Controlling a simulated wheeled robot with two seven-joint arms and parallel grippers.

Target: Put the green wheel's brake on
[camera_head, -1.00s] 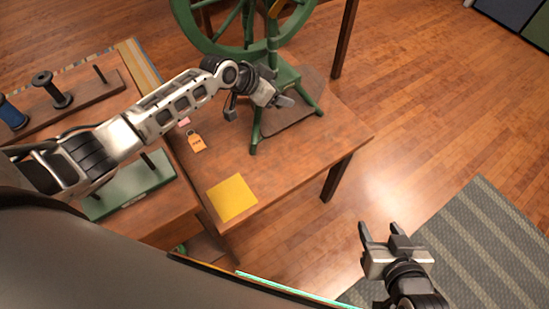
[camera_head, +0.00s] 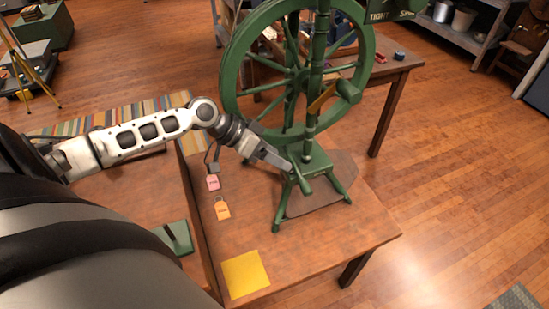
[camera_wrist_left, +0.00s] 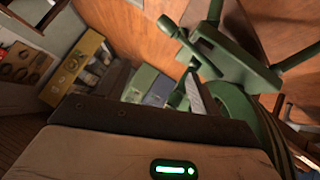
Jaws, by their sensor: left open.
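The green spinning wheel (camera_head: 232,75) stands upright on a wooden table, its post rising from a green base (camera_head: 318,160) on short legs. A short green bar (camera_head: 303,181) sticks out at the front of the base. An orange-yellow piece (camera_head: 322,99) sits on the post. I cannot tell which part is the brake. My left gripper (camera_head: 288,166) is open at the left front of the base, close to the bar; contact cannot be told. In the left wrist view, green wheel parts (camera_wrist_left: 235,62) fill the upper right. My right gripper is out of view.
The wheel stands over a dark board (camera_head: 325,200) on the table (camera_head: 340,238). A pink tag (camera_head: 213,183), an orange tag (camera_head: 222,210) and a yellow sheet (camera_head: 245,273) lie left of it. A lettered green sign (camera_head: 395,10) is at top right.

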